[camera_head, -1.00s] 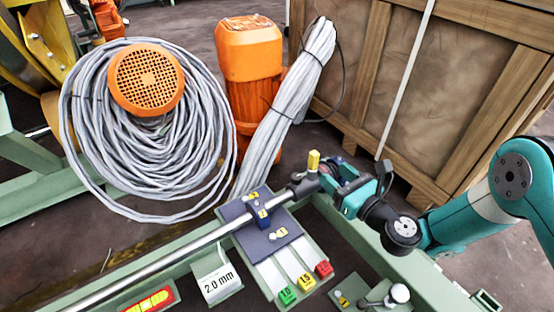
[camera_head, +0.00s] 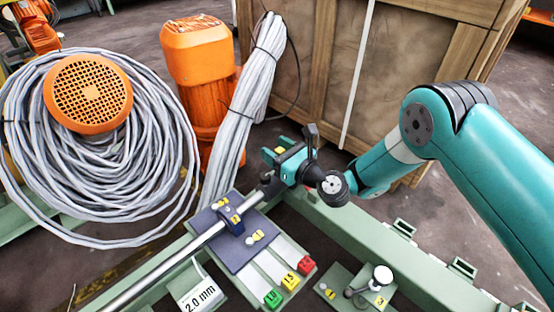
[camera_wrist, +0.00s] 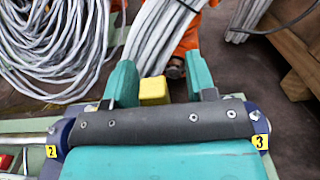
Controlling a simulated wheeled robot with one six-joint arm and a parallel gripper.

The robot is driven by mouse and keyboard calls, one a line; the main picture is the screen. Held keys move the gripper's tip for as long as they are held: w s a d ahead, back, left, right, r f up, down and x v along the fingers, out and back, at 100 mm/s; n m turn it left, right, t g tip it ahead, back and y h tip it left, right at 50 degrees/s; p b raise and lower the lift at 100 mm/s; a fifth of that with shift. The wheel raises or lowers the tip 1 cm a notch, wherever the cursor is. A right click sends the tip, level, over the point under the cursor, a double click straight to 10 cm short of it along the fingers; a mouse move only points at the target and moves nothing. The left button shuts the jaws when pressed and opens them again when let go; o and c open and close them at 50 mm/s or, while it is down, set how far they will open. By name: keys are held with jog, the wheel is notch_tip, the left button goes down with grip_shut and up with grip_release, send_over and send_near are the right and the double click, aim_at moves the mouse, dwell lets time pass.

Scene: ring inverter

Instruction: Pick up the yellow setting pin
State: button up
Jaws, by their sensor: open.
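The yellow setting pin (camera_head: 279,150) shows as a small yellow top beside my gripper in the head view, near the right end of the steel bar (camera_head: 205,238). In the wrist view the yellow pin (camera_wrist: 153,91) lies between the two teal fingers, slightly nearer the left one. My gripper (camera_wrist: 160,80) is open, with a gap visible on each side of the pin. In the head view my gripper (camera_head: 285,163) is seen side-on at the bar's end. The lower part of the pin is hidden.
A blue block (camera_head: 230,219) sits on the bar over a dark plate (camera_head: 222,252). Green (camera_head: 272,299), yellow (camera_head: 290,281) and red (camera_head: 306,265) blocks are in front. A 2.0 mm sign (camera_head: 199,294) stands left. Grey cable (camera_head: 240,110) and a wooden crate (camera_head: 400,80) are behind.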

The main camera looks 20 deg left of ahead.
jog(key=shift+s+a, duration=0.1)
jog(key=shift+a, duration=0.15)
grip_shut()
jog(key=shift+r, duration=0.1)
